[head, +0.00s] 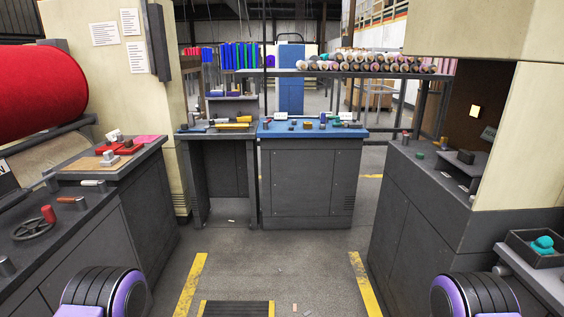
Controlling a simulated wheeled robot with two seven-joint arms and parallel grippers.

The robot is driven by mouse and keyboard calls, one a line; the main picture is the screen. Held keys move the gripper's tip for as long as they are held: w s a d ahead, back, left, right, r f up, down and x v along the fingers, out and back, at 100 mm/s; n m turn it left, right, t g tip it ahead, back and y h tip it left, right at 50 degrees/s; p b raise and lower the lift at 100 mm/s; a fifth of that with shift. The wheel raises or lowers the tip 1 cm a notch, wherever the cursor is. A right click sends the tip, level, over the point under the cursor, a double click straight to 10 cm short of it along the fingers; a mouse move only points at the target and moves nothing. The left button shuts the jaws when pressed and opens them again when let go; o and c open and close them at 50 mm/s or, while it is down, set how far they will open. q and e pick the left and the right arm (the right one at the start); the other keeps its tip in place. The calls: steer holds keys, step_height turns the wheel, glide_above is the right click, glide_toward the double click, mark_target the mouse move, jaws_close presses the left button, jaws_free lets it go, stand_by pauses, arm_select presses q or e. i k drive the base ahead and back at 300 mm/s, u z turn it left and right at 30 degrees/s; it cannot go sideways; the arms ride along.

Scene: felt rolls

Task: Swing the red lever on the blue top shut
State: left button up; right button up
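The blue top (300,133) covers a dark grey cabinet at the back middle of the head view. Several small items stand on it, among them a yellow-brown block, a blue piece, a green piece and two white labels. A small reddish piece (267,123) shows near its left end; it may be the red lever, but it is too small to tell its shape or whether it is open or shut. Neither gripper is in view. Only purple and black parts of my arms show at the bottom corners, far from the blue top.
A grey bench (217,132) with a yellow tool adjoins the blue top on the left. Left counters hold a handwheel (34,229) with a red knob and a red-based device (107,149). A dark counter (430,180) stands right. The floor (284,255) between is mostly clear.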

mark_target(266, 122)
steer(key=z, duration=0.05)
steer(key=i, duration=2.55)
steer(key=z, duration=0.3)
steer(key=i, duration=1.1)
